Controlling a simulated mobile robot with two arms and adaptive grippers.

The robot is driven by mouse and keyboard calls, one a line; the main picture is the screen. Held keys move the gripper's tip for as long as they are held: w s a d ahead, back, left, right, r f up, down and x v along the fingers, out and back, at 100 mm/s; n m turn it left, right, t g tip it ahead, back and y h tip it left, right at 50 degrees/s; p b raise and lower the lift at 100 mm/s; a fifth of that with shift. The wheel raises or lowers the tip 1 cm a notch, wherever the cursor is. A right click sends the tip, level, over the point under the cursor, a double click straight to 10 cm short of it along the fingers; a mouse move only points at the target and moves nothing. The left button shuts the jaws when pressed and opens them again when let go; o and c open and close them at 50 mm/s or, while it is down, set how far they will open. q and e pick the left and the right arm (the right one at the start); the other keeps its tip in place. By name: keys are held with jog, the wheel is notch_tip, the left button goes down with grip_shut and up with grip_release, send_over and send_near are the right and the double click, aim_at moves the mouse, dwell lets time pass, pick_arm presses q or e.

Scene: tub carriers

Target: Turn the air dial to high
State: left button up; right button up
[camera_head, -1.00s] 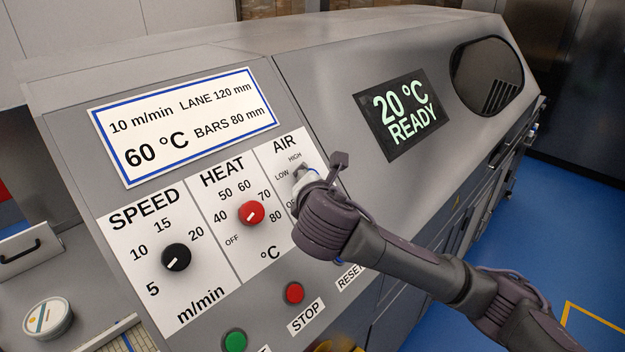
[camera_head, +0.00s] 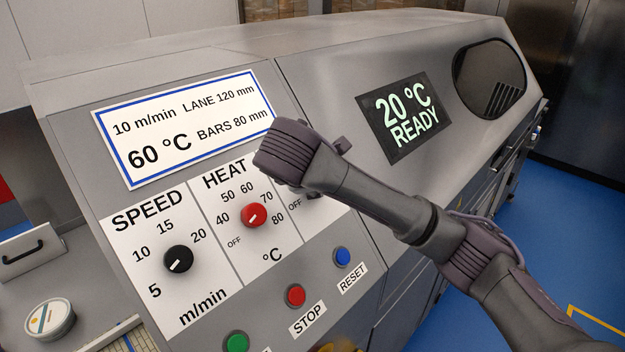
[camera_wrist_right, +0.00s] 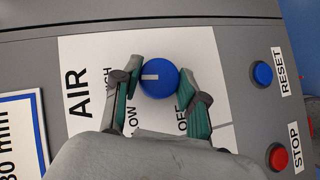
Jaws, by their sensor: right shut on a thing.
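The blue air dial (camera_wrist_right: 165,88) shows in the right wrist view on its white panel, its white mark pointing left toward the partly covered HIGH label (camera_wrist_right: 107,77). The LOW and OFF labels lie below it in that picture, partly covered. My right gripper (camera_wrist_right: 159,70) is shut on the dial, one finger on each side. My left gripper is not in view.
The red heat dial (camera_head: 254,215) and black speed dial (camera_head: 178,259) sit to the left. Below are the red STOP button (camera_head: 296,295), blue RESET button (camera_head: 342,256) and green button (camera_head: 236,342). The display (camera_head: 405,117) reads 20 °C READY.

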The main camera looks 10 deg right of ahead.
jog(key=shift+m, duration=0.3)
jog(key=o, duration=1.1)
jog(key=shift+d, duration=0.1)
jog(key=shift+o, duration=0.2)
jog(key=shift+r, duration=0.15)
jog(key=v, duration=1.1)
jog(key=shift+s+a+r, duration=0.2)
jog(key=shift+r, duration=0.15)
